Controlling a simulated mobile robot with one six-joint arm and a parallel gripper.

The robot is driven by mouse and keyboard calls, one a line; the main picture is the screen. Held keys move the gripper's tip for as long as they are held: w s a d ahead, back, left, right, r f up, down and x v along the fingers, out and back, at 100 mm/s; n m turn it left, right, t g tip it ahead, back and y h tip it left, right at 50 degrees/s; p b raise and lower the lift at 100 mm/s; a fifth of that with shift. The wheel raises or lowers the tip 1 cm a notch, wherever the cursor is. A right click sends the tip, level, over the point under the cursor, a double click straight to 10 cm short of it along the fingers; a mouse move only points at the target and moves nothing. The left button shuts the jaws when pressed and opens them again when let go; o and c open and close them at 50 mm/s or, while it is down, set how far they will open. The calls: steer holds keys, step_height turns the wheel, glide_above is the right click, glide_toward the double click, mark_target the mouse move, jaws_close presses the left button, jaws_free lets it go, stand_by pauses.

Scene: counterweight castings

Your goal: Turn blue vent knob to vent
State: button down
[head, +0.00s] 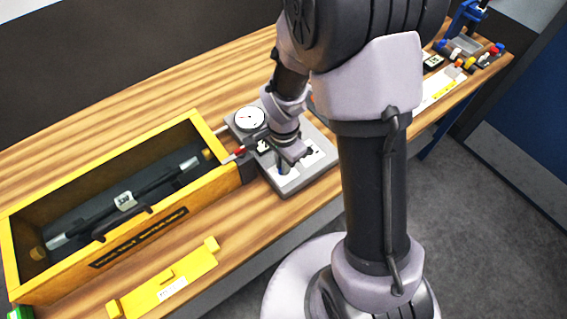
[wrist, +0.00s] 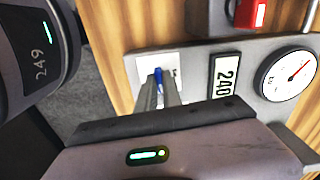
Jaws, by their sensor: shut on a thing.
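The blue vent knob (wrist: 158,74) stands on a white label plate (wrist: 146,64) of the grey panel (wrist: 205,58). In the wrist view my gripper (wrist: 165,86) is shut on the knob, with a finger at each side of it. Only a small part of the blue shows between the fingers, so the way the knob points cannot be told. In the head view my gripper (head: 285,166) reaches down to the near part of the same panel (head: 309,177). The printing on the plate is mostly hidden by the fingers.
A red part (wrist: 260,14) is close by. A yellow box (head: 200,205) holding a dark bar stands left, with a yellow piece (head: 168,283) in front. Small items (head: 470,55) crowd the right end.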

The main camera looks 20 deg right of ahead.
steer(key=n, duration=1.3)
steer(key=shift+n, duration=1.8)
steer(key=shift+w, duration=0.1)
steer(key=c, duration=1.5)
jaws_free()
steer(key=shift+r, duration=0.1)
